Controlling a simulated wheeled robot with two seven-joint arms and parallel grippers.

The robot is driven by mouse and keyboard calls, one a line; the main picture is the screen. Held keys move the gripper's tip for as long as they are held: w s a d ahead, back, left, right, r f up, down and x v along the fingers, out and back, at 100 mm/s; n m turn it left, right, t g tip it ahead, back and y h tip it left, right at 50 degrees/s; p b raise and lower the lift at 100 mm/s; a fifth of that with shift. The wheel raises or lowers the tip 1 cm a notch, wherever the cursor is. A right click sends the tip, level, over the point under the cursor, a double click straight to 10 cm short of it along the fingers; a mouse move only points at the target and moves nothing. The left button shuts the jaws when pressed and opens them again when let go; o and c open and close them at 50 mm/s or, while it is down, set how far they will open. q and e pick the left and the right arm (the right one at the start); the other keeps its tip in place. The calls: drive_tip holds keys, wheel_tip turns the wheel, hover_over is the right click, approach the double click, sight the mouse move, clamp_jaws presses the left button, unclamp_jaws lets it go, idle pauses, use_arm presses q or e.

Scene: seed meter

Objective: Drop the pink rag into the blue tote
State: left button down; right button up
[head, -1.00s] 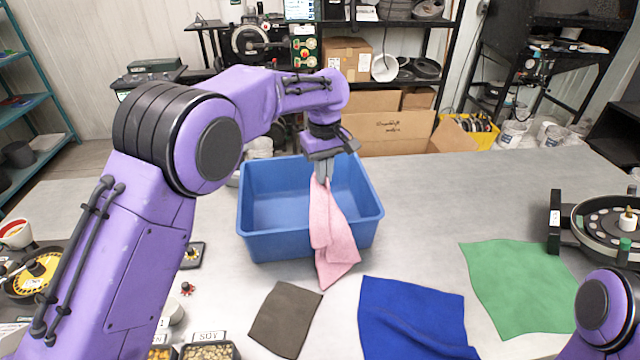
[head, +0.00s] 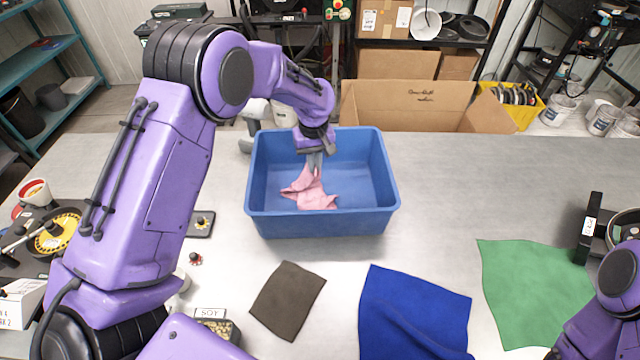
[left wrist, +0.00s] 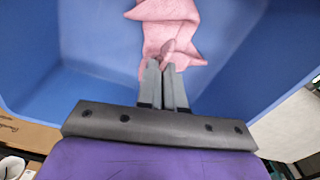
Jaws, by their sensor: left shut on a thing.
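The blue tote (head: 322,225) stands upright on the table, open at the top. My left gripper (head: 314,168) reaches down inside the tote, shut on the pink rag (head: 316,197). The rag is bunched at the fingertips, and its lower part spreads inside the tote, apparently on the floor. In the left wrist view, the closed fingers (left wrist: 165,72) pinch the pink rag (left wrist: 168,22), with the tote's blue inside (left wrist: 95,45) around them. My right gripper is not in view; only part of my right arm shows at the lower right.
A dark brown cloth (head: 288,300), a blue cloth (head: 415,315) and a green cloth (head: 535,290) lie flat in front of the tote. A seed cup labelled SOY (head: 212,314) is at the lower left.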

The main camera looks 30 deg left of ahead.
use_arm(q)
drive_tip(key=shift+a+f, duration=0.1)
drive_tip(key=shift+f, duration=0.1)
drive_tip(key=c, duration=1.6)
unclamp_jaws()
drive_tip(key=shift+s+r, duration=0.1)
drive_tip(key=shift+s, duration=0.1)
drive_tip(key=o, duration=0.4)
drive_tip(key=shift+w, duration=0.1)
drive_tip(key=o, duration=0.6)
